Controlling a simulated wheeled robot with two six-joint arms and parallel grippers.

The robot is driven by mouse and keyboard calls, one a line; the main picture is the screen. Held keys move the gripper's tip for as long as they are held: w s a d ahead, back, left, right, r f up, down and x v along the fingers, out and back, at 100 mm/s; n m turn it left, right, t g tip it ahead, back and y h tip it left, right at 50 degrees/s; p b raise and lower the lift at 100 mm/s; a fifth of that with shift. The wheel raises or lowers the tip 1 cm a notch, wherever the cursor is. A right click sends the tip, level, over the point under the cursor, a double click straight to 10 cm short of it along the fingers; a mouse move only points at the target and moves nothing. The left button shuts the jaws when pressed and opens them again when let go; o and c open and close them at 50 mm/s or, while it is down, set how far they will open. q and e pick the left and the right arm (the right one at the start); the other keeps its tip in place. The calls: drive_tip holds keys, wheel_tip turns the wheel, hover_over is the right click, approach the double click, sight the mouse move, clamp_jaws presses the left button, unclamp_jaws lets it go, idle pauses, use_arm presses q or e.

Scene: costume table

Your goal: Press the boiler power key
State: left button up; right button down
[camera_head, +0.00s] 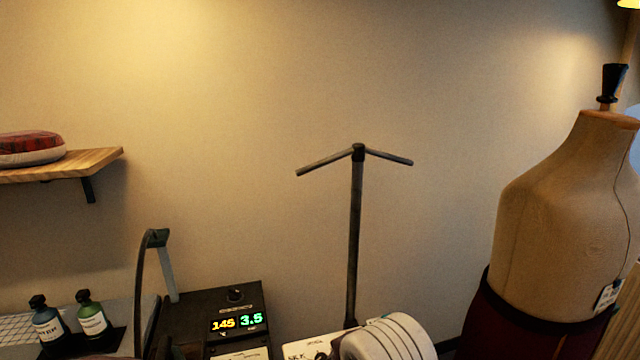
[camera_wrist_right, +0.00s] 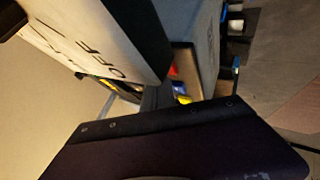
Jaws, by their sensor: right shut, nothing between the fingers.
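A dark boiler unit (camera_head: 237,292) stands at the bottom left of the head view. Its display reads 145 in yellow and 3.5 in green, with a black knob (camera_head: 236,294) above it. I cannot make out a power key on it. In the right wrist view a pale plate (camera_wrist_right: 95,40) marked "OFF" fills the upper left, close to the camera. My right gripper appears as a dark, screwed plate (camera_wrist_right: 180,135) across the bottom of that view; it is shut and empty. Its fingertips are not clear. My left gripper is not in view.
A lettered white plate (camera_head: 309,347) lies right of the boiler, partly behind a white rounded part, likely my arm. A T-topped stand (camera_head: 355,240) rises behind. Two bottles (camera_head: 90,318) stand left; a dress form (camera_head: 565,215) stands right.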

drive_tip(key=shift+f, duration=0.15)
drive_tip(key=shift+r+p, duration=0.85)
drive_tip(key=shift+r, duration=0.1)
wheel_tip(320, 180, up, 6)
drive_tip(key=p, duration=0.5)
